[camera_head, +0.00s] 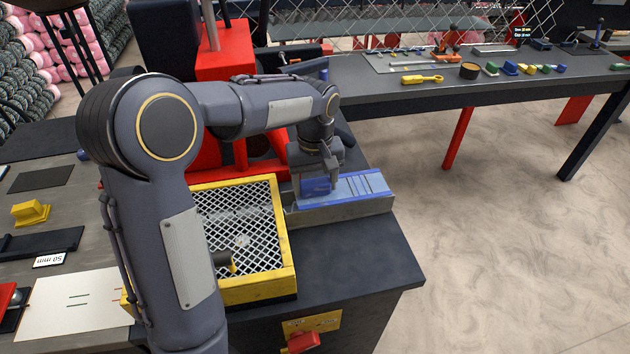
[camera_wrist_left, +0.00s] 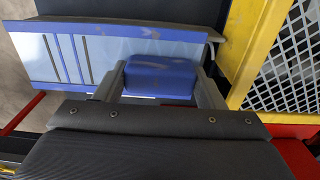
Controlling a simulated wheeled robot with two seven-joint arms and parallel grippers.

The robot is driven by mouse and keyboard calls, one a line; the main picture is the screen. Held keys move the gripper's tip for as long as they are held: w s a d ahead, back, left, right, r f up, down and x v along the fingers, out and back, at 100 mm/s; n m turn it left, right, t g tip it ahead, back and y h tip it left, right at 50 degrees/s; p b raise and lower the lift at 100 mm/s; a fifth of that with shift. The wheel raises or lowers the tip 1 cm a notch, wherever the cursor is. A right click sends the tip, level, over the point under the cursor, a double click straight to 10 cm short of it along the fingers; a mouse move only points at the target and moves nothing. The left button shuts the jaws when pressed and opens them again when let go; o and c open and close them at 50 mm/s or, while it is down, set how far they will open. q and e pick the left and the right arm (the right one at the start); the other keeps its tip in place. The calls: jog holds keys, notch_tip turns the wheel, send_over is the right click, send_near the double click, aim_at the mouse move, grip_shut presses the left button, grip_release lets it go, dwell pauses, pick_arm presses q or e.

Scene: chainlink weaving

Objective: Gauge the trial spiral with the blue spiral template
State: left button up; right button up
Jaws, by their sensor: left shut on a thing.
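The blue spiral template (camera_head: 350,188) is a long blue piece with a pale top crossed by dark lines. It lies on a grey block at the back right of the dark table. My left gripper (camera_head: 319,186) is over its left end, shut on a blue grip block. The left wrist view shows this blue block (camera_wrist_left: 160,77) between the two fingers (camera_wrist_left: 160,85), with the template's lined face (camera_wrist_left: 110,58) beside it. I cannot make out the trial spiral. My right gripper is in neither view.
A yellow-framed mesh guard (camera_head: 262,288) stands just left of the template, close to my left arm. A red machine (camera_head: 222,70) rises behind. The table's front right surface (camera_head: 350,262) is clear. A long bench (camera_head: 400,92) with small tools stands at the back right.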

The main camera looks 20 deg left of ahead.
pick_arm(q)
jog(key=shift+f+b, duration=0.4)
jog(key=shift+f, duration=0.25)
jog(key=o, duration=1.1)
jog(key=shift+r, duration=0.1)
notch_tip(320, 180, up, 8)
jog(key=shift+f, duration=0.15)
jog(key=shift+s+f, duration=0.1)
